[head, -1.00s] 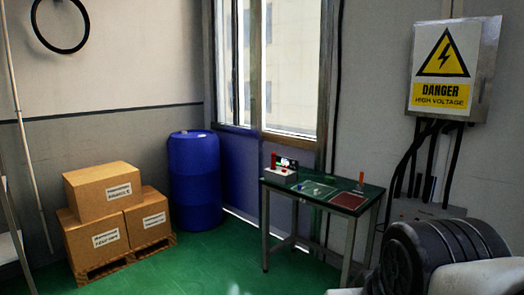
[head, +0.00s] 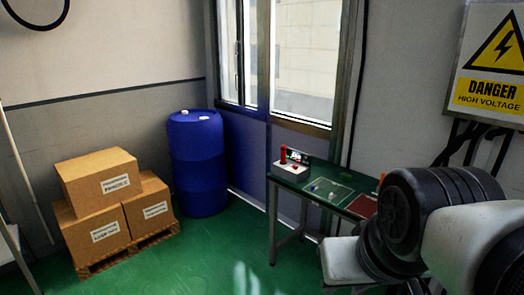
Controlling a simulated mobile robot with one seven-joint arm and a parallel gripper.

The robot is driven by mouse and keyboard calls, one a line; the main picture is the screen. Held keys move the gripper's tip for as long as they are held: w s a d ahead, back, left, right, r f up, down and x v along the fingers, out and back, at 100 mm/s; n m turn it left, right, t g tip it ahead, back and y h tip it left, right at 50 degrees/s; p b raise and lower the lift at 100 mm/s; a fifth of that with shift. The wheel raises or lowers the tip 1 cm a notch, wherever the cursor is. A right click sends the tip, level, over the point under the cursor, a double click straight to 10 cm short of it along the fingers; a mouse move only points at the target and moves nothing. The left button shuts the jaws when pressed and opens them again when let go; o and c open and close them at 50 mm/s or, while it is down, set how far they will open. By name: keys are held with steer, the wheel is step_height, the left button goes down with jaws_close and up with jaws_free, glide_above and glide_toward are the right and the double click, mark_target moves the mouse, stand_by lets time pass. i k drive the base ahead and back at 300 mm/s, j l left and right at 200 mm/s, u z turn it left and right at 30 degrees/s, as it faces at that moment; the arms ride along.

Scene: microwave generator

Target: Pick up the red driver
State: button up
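A small green-topped work table (head: 297,185) stands below the window, right of centre. An upright red item (head: 283,154) stands at its far left corner, at a small white base or holder; it may be the red driver, but it is too small to tell. A thin orange item (head: 382,177) shows at the table's right end, partly hidden by my arm. My arm fills the lower right of the head view and covers the table's right part. My gripper does not show in this view.
A clear tray (head: 328,190) and a dark red mat (head: 362,206) lie on the table. A blue barrel (head: 198,165) and stacked cardboard boxes (head: 98,180) on a pallet stand left. A high-voltage box (head: 490,70) hangs right. The green floor (head: 215,260) between is clear.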

mark_target(283, 147)
steer(key=i+u, duration=0.2)
steer(key=i, duration=2.7)
